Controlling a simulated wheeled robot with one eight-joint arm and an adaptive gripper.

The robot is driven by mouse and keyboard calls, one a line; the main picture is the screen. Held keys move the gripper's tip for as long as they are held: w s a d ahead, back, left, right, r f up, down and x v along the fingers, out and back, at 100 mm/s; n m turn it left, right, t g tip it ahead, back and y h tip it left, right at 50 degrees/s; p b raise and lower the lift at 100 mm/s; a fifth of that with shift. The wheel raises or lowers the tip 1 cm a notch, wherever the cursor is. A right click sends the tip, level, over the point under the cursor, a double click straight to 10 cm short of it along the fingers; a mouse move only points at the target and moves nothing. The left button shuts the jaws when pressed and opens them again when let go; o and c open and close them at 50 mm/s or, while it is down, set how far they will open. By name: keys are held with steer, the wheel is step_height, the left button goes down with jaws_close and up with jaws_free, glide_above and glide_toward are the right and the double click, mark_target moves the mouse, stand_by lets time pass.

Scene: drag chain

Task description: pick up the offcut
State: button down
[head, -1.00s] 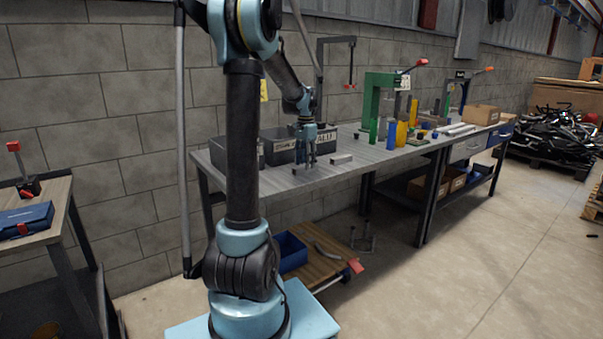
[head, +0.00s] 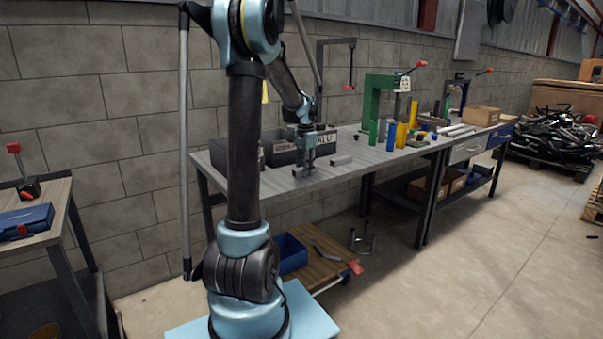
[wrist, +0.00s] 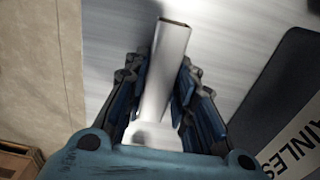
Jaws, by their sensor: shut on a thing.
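The offcut is a short, pale metal bar or tube with a squared end. In the wrist view the offcut (wrist: 170,45) stands out between the blue fingers of my gripper (wrist: 165,88), which are shut on it. In the head view my gripper (head: 304,166) points down at the left end of the grey workbench (head: 260,186), in front of the bins. The fingers largely hide the offcut there. I cannot tell whether it touches the benchtop or is just clear of it.
A dark bin labelled STAINLESS (wrist: 290,110) is close on the right in the wrist view. A bin marked ALU (head: 325,147) stands behind my gripper. Another metal piece (head: 341,160) lies to the right. A green press (head: 377,100) and coloured blocks stand farther along.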

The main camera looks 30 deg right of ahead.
step_height(320, 180, up, 10)
stand_by(0.6)
steer(key=shift+r, duration=0.1)
stand_by(0.5)
